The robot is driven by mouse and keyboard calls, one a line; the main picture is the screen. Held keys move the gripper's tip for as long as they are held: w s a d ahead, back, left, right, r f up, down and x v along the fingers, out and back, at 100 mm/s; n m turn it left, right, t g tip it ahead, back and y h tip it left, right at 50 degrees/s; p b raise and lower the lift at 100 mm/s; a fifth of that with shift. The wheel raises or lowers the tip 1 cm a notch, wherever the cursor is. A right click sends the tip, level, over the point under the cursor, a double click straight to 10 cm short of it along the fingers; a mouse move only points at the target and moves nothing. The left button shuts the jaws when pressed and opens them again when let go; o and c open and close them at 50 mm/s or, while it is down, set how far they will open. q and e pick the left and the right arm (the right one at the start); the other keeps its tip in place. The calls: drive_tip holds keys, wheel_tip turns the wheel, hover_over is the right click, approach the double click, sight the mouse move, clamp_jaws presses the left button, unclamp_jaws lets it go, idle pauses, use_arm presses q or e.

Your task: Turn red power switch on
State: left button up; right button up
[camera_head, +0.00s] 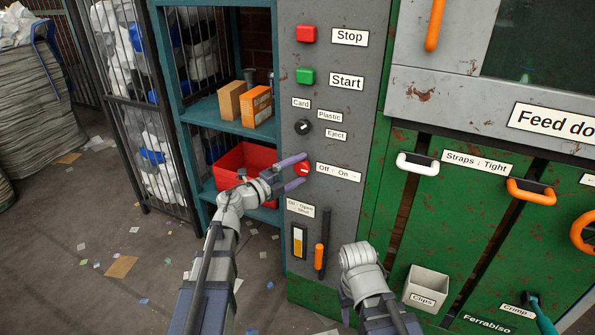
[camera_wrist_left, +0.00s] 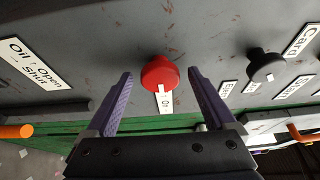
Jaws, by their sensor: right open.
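The red power switch (camera_head: 303,168) is a round knob on the grey panel, left of the "Off ↓ On →" label (camera_head: 338,172). In the left wrist view the red knob (camera_wrist_left: 158,72) carries a white mark on its label side; I cannot tell its exact setting. My left gripper (camera_head: 291,173) is open at the knob. Its two purple fingers (camera_wrist_left: 160,90) stand either side of the knob with visible gaps, apart from it. My right gripper (camera_head: 362,262) shows only in part, low in front of the panel; its open fingers are mostly hidden by its wrist.
A black selector knob (camera_head: 303,127) sits above the switch. The green Start button (camera_head: 305,76) and red Stop button (camera_head: 306,34) are higher. An orange lever (camera_head: 319,257) is below. A teal shelf (camera_head: 205,111) with a red bin (camera_head: 238,158) stands left. A clips box (camera_head: 428,283) is right.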

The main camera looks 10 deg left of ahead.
use_arm(q)
drive_tip(key=v, duration=0.7)
drive_tip(key=shift+s+a, duration=0.2)
drive_tip(key=shift+s, duration=0.15)
